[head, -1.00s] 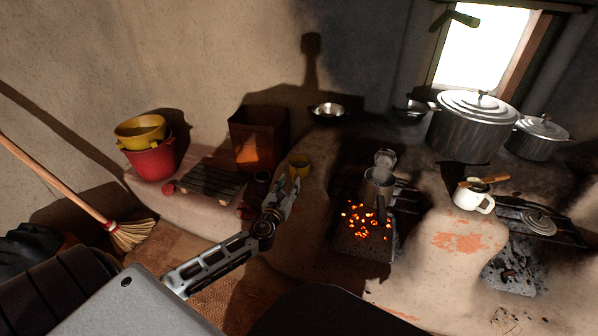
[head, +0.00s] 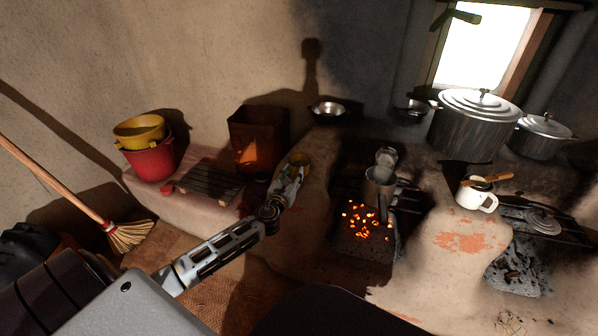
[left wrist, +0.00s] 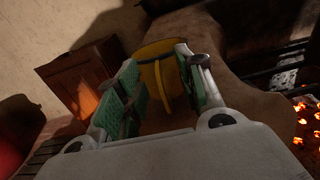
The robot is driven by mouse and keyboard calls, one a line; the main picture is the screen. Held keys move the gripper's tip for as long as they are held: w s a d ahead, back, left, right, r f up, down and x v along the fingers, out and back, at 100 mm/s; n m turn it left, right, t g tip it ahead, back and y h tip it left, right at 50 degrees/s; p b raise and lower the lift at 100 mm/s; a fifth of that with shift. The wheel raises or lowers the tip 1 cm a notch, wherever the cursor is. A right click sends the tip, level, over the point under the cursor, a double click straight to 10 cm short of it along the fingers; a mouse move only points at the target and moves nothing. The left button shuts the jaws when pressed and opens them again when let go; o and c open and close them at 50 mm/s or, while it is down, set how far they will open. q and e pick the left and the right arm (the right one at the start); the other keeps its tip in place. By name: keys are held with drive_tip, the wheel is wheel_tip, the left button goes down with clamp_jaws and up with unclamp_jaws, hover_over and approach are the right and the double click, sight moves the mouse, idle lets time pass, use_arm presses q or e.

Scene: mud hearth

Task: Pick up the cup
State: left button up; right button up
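A yellow cup (head: 302,158) stands on the mud ledge, just beyond my left gripper (head: 292,174), which partly hides it in the head view. In the left wrist view the cup (left wrist: 158,50) is straight ahead, with its handle side facing me. The green-padded fingers of my left gripper (left wrist: 157,82) are apart, one on each side of the cup's handle. I cannot tell whether either finger touches the cup. My right gripper is not in view.
A metal box (head: 257,138) stands behind the cup to the left. Glowing embers (head: 362,222) and a metal jug (head: 380,186) lie to the right. A white mug (head: 477,197) stands further right. A slatted rack (head: 212,182) and a red bucket (head: 152,160) are left.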

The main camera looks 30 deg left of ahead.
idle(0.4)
use_arm(q)
clamp_jaws()
idle(0.4)
drive_tip(key=shift+r, duration=0.35)
